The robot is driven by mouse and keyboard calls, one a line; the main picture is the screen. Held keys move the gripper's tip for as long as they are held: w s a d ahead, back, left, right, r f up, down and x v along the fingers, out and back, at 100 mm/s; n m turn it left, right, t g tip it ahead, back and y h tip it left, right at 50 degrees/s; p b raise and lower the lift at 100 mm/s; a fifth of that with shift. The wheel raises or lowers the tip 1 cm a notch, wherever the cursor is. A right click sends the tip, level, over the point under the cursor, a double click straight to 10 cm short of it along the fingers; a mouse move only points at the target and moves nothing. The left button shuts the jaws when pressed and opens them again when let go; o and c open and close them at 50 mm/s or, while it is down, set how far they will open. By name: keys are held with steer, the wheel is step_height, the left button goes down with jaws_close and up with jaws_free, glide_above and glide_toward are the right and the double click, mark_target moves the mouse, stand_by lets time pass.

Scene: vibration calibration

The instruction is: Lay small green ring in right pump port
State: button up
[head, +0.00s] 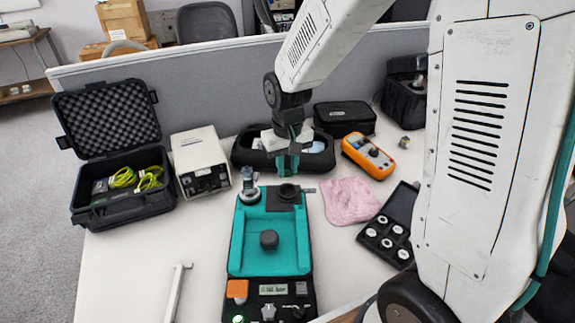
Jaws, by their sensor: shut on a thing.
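The teal pump unit (305,245) stands on the table in the middle of the head view. Its right port (288,192) is a dark round opening in a dark block at the back right. A grey and clear cylindrical fitting (249,186) stands upright at the back left of the unit. My gripper (288,172) points down just above and behind the right port, apart from it. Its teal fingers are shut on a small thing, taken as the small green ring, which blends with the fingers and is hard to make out.
A pink cloth (350,201) and a black case of round white parts (402,210) lie to the right. An orange multimeter (368,155) and a black pouch (245,152) are behind. A white box (200,160) and an open black case (108,120) stand left. The front left table is mostly clear.

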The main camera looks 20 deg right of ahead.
mark_target(288, 174)
steer(key=shift+s+f, duration=0.15)
steer(key=shift+s, duration=0.05)
steer(key=shift+f, duration=2.25)
steer(key=o, duration=1)
